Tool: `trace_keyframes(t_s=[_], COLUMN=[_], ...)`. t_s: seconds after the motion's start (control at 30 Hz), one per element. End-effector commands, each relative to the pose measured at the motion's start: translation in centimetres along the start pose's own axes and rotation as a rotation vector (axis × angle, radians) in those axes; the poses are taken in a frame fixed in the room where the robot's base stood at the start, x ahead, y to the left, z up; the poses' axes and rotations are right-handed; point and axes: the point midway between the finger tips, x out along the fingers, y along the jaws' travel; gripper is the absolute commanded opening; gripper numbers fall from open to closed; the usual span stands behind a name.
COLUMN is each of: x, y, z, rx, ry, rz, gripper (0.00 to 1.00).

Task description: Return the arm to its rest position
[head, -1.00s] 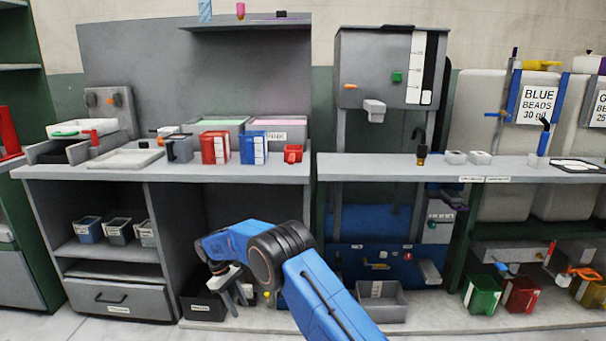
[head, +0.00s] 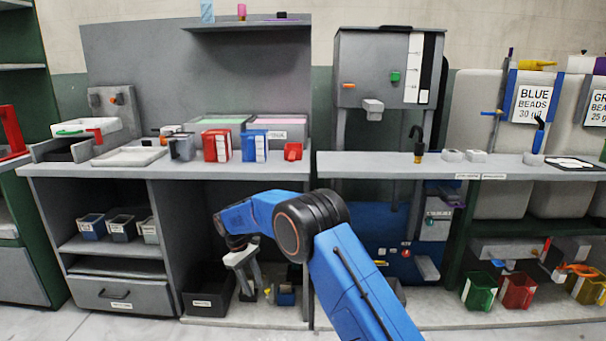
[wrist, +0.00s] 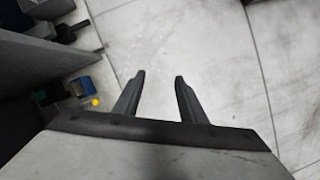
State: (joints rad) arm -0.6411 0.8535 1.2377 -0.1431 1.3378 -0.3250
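My blue arm reaches up from the bottom of the head view and bends left, in front of the lower shelf. My gripper (head: 247,288) hangs from its end, pointing down. In the wrist view my gripper (wrist: 157,76) shows two dark fingers set apart with only grey tiled floor between them. It is open and holds nothing.
The counter (head: 120,172) carries a red container (head: 217,146), a blue container (head: 254,146) and a small red scoop (head: 293,151). A dark bin (head: 208,290) sits on the low shelf near my gripper. Green (head: 479,291) and red (head: 518,291) bins stand at right.

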Motion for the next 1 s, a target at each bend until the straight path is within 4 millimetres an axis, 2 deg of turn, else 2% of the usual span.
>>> trace_keyframes(t_s=[0.03,0.2,0.5,0.73,1.0], x=[-1.4,-5.2,-10.7,-13.7,-16.0], y=[0.7,2.7,5.0,5.6,5.2], z=[1.5,6.7,16.6,24.5,33.6], rx=[0.019,0.086,0.206,0.299,0.408], ry=[0.014,0.059,0.137,0.196,0.265], rz=[-0.001,-0.006,-0.014,-0.017,-0.018], gripper=[0.38,0.38,0.38,0.38,0.38])
